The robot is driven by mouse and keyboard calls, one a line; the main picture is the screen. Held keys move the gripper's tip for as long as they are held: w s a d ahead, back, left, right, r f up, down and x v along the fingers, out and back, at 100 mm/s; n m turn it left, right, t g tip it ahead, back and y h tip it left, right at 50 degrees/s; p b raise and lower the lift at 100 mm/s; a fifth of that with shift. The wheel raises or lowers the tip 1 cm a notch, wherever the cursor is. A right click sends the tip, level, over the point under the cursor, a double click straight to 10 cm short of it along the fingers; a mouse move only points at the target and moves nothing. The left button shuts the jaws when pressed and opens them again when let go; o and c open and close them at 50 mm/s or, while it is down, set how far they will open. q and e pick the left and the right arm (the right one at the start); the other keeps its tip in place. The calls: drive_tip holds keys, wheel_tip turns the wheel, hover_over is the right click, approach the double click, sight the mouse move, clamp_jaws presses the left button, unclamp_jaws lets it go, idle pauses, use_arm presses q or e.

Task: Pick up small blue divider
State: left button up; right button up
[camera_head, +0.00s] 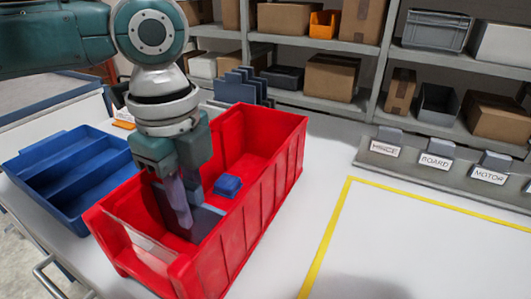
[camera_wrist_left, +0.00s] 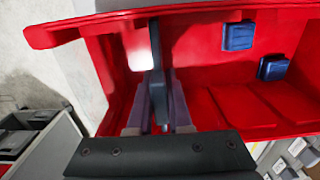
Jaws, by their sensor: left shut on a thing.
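A small dark blue divider (camera_head: 207,220) is a thin plate inside the red bin (camera_head: 262,201). My left gripper (camera_head: 185,218) reaches down into the bin and is shut on the divider. In the left wrist view the divider (camera_wrist_left: 155,60) shows edge-on between the fingers, near one end of the bin. The fingers cover part of it, and I cannot tell whether it touches the bin floor. My right gripper is not in view.
A blue block (camera_head: 228,186) lies in the bin; the left wrist view shows two blue blocks there, one (camera_wrist_left: 238,36) and another (camera_wrist_left: 273,68). A blue compartment tray (camera_head: 62,158) stands left. Larger blue dividers (camera_head: 240,87) stand behind. The yellow-outlined area (camera_head: 420,240) is clear.

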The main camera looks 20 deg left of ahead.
use_arm(q)
drive_tip(key=shift+r, duration=0.1)
clamp_jaws()
wheel_tip(320, 180, up, 20)
drive_tip(key=p, duration=0.2)
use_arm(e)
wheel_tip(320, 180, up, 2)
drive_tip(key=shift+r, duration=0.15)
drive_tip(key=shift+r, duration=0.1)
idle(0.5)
